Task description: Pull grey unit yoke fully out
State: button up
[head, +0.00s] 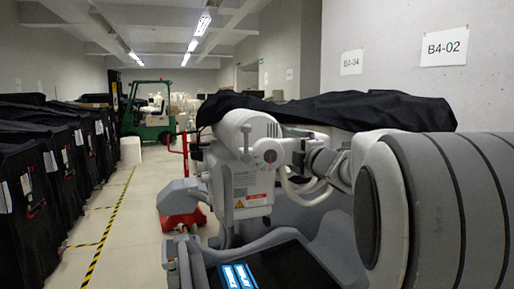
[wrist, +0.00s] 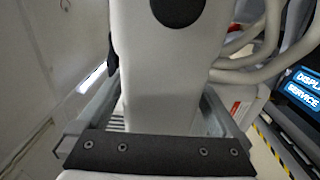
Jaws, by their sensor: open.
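Contact cannot be made out. A dark crossbar with screws lies at the bottom of the wrist view. In the head view the gripper cannot be made out clearly.
A lit display (head: 238,276) sits low at front; it also shows in the wrist view (wrist: 302,88). Pale hoses (wrist: 250,60) run close by on the right. Covered carts (head: 50,150) line the left. A green forklift (head: 150,115) stands behind.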

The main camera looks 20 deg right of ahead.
jog(key=shift+w, duration=0.1)
grip_shut()
dwell(0.5)
